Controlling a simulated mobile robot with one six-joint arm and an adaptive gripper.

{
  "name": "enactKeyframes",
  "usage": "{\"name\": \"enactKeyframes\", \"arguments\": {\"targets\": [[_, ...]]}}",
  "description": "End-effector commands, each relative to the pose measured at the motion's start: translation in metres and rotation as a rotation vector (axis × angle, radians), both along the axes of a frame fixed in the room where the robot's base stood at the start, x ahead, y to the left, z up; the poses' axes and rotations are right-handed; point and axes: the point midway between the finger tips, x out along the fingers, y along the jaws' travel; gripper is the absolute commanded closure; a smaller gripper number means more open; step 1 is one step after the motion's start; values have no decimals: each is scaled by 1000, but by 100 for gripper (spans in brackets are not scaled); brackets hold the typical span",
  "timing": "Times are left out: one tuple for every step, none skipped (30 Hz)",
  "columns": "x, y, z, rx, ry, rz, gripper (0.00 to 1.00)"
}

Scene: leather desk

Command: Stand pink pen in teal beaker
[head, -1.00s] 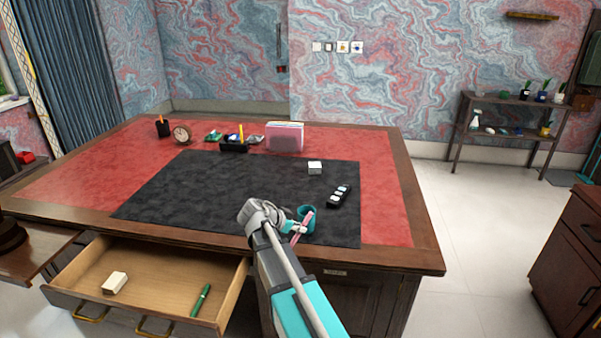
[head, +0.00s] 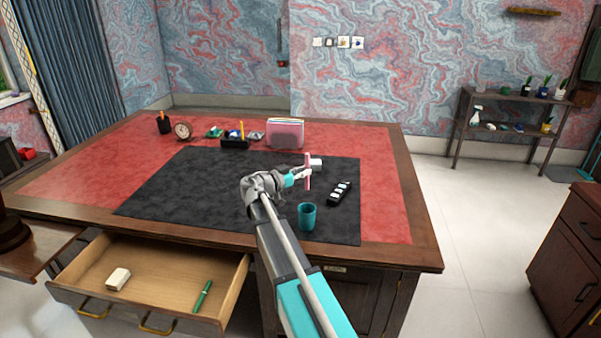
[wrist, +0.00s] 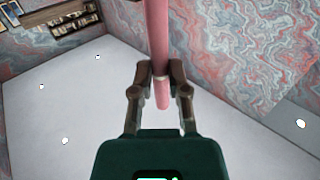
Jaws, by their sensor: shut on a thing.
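The pink pen (head: 308,172) is held upright by my gripper (head: 305,174), above the black desk mat. In the wrist view my gripper (wrist: 160,80) is shut on the pink pen (wrist: 157,35), with a finger on each side of it. The teal beaker (head: 307,217) stands upright on the mat near the front edge of the desk. The pen is above and behind the beaker in the head view, apart from it. The inside of the beaker is mostly hidden.
A black tray with white pieces (head: 340,193) lies right of the beaker. A white block (head: 315,164) sits behind the pen. An open drawer (head: 150,285) at front left holds a green pen (head: 202,297) and an eraser (head: 118,279). The mat's left part is clear.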

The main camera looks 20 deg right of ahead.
Motion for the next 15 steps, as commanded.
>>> {"name": "enactKeyframes", "arguments": {"targets": [[0,0,0,0,0,0,100],[0,0,0,1,0,0,100],[0,0,0,1,0,-1,100],[0,0,0,1,0,-1,100],[0,0,0,1,0,-1,100],[0,0,-1,1,0,-1,100],[0,0,-1,1,0,-1,100],[0,0,-2,2,0,-1,100],[0,-1,-2,2,0,-1,100],[0,-1,-3,2,1,-1,100],[0,-1,-4,2,1,-1,100],[0,-1,-5,2,1,-1,100],[0,-1,-6,2,1,-1,100],[0,-1,-7,2,1,-1,100],[-1,-1,-9,2,1,-2,100]]}}
